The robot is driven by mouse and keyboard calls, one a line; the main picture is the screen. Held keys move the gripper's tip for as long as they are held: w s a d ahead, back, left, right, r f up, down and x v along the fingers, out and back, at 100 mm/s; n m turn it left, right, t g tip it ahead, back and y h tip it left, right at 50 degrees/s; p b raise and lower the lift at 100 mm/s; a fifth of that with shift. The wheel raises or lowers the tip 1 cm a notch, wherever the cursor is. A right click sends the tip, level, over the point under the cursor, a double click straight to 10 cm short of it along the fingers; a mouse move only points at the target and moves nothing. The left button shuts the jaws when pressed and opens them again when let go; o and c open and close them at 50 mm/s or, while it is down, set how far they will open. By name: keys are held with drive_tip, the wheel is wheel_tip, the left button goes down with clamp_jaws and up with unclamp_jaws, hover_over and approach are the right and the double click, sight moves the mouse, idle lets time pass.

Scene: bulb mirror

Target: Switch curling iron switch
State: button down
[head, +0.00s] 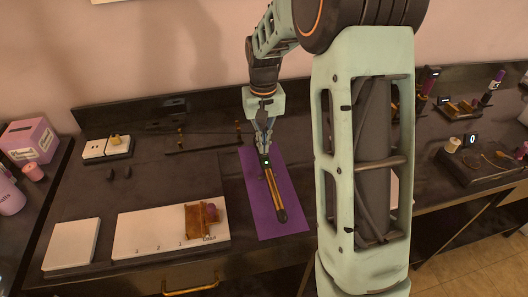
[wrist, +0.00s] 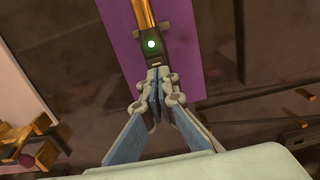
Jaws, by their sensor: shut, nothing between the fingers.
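The curling iron (head: 274,188) lies on a purple mat (head: 287,230), with black ends and gold-coloured bars, its tip toward the table's front. Contact is unclear.
A white numbered board (head: 150,238) with a brown wooden piece (head: 194,221) stands left of the mat. A white block (head: 72,244) lies further left. A thin black rack (head: 205,145) stands behind. Several small items stand on the right. My arm hides the table's middle right.

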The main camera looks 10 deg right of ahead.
drive_tip(key=shift+f, duration=0.1)
drive_tip(key=shift+r+p, duration=2.65)
drive_tip(key=shift+r, duration=0.9)
